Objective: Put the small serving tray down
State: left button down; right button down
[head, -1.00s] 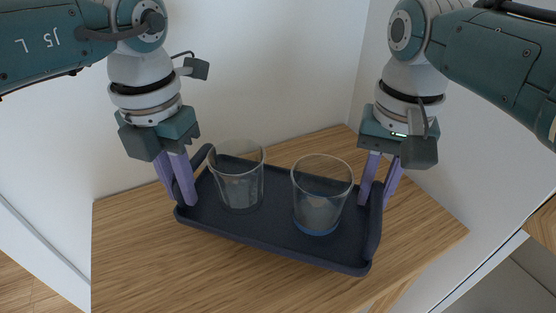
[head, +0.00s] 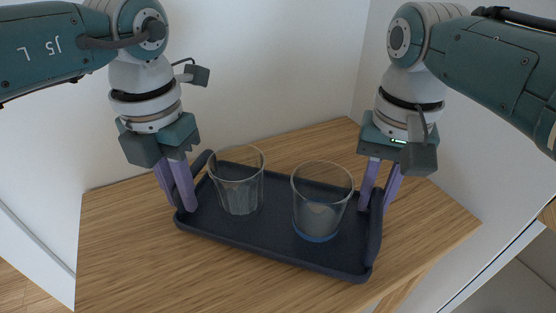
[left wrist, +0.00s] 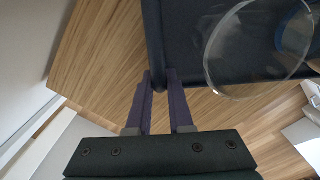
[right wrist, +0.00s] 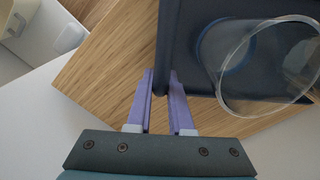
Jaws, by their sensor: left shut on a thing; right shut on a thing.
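The small serving tray (head: 270,240) is dark navy with a raised handle at each end. It carries two clear glasses, a left one (head: 238,190) and a right one (head: 318,215) with a blue base, both upright. My left gripper (head: 186,208) is shut on the tray's left handle. My right gripper (head: 376,205) is shut on its right handle. The left wrist view shows the tray edge (left wrist: 152,45) between the fingers, and the right wrist view shows the other tray edge (right wrist: 163,50) likewise. I cannot tell whether the tray's underside touches the counter.
The wooden counter (head: 130,240) lies beneath the tray, with bare room to the left and in front. White walls (head: 270,60) close it off behind and to the right. The counter's right edge lies a short way beyond the right gripper.

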pick_arm(q)
jog(key=shift+f+b, duration=0.35)
jog(key=shift+f, duration=0.15)
pick_arm(e)
jog(key=shift+f, duration=0.45)
pick_arm(q)
jog(key=c, duration=0.8)
grip_release()
jog(key=shift+r, duration=0.15)
pick_arm(e)
jog(key=c, duration=0.8)
grip_release()
jog(key=shift+r, duration=0.1)
pick_arm(q)
jog(key=shift+r, duration=0.1)
notch_tip(320, 180, up, 12)
jog(key=shift+f, duration=0.2)
jog(key=shift+r, duration=0.1)
pick_arm(e)
jog(key=shift+w+r, duration=0.1)
jog(key=shift+r, duration=0.2)
notch_tip(320, 180, up, 11)
jog(key=shift+r, duration=0.2)
